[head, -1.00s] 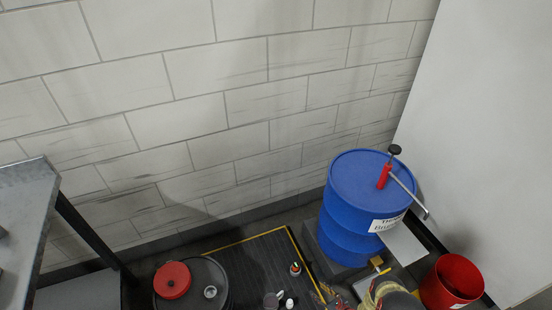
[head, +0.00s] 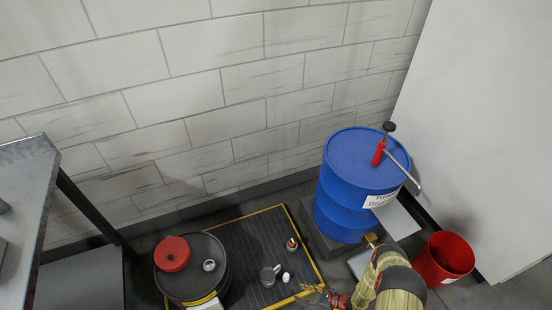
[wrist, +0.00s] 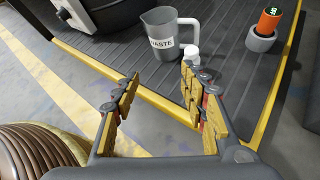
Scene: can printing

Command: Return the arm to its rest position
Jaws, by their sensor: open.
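My gripper (wrist: 158,100) is open and empty in the wrist view, its yellow-padded fingers spread over the edge of a black ribbed mat. In the head view my gripper (head: 322,296) shows at the bottom, with my yellow-sleeved arm to its right. A grey jug labelled WASTE (wrist: 160,40) stands on the mat beyond the fingers and clear of them. A small white bottle (wrist: 190,58) stands beside the jug, partly hidden behind the right finger.
The black mat (head: 252,240) has a yellow border. A metal table (head: 25,190) fills the left edge.

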